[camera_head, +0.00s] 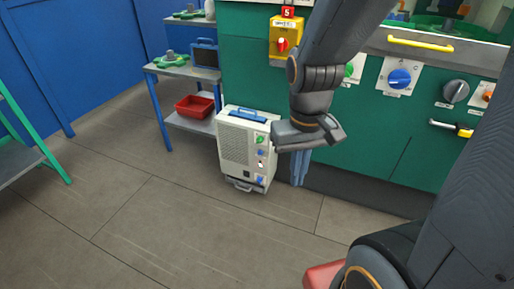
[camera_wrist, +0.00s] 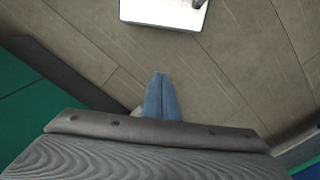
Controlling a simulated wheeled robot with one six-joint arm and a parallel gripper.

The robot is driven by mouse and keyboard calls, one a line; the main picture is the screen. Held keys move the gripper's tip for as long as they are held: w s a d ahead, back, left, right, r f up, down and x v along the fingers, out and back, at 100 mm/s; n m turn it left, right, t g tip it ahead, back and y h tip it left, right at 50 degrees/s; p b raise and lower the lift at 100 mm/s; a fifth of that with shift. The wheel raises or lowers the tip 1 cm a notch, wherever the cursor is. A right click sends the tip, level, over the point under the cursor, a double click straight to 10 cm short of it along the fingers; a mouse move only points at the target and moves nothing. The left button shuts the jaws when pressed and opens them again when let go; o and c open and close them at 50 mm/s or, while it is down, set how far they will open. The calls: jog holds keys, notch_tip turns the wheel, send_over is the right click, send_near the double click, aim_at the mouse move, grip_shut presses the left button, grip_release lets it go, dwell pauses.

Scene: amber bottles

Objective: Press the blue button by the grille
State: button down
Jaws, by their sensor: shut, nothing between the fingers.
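A cream-white box (camera_head: 229,177) stands on the floor against the green machine, with a round-holed grille (camera_head: 236,147) on its front. Right of the grille is a column of small controls: a green one on top, a small blue button (camera_head: 261,152) below it, then a dark-and-white one. Another blue control (camera_head: 260,180) sits lower on the front. My gripper (camera_head: 298,183) points down to the right of the box, apart from it. Its blue fingers are together and empty, and also show in the wrist view (camera_wrist: 161,76). There, a white surface (camera_wrist: 165,12), seemingly the box, is at the top edge; no button shows.
The green machine (camera_head: 400,150) carries a yellow switch box (camera_head: 285,38), knobs and a yellow handle (camera_head: 420,43). A side table (camera_head: 180,72) with a red bin (camera_head: 195,106) stands left of the box. Floor (camera_head: 140,200) in front of the box is clear.

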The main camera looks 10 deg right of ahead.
aim_at(260, 153)
jog(key=w+a+f+m+t+b, duration=0.1)
jog(key=w+f+m+t+b, duration=0.5)
jog(key=w+f, duration=1.5)
jog(key=w+a+f+m+t+y+b, duration=0.1)
jog(key=w+f+m+t+b, duration=0.6)
jog(key=w+f+m+b, duration=0.8)
jog(key=w+f, duration=0.6)
jog(key=w, duration=0.1)
jog(key=shift+w+a+f, duration=0.2)
jog(key=shift+f, duration=0.2)
jog(key=w+d+b, duration=0.3)
jog(key=w+d, duration=0.2)
jog(key=w, duration=0.2)
jog(key=shift+b, duration=0.35)
jog(key=shift+w+d, duration=0.1)
jog(key=shift+d, duration=0.05)
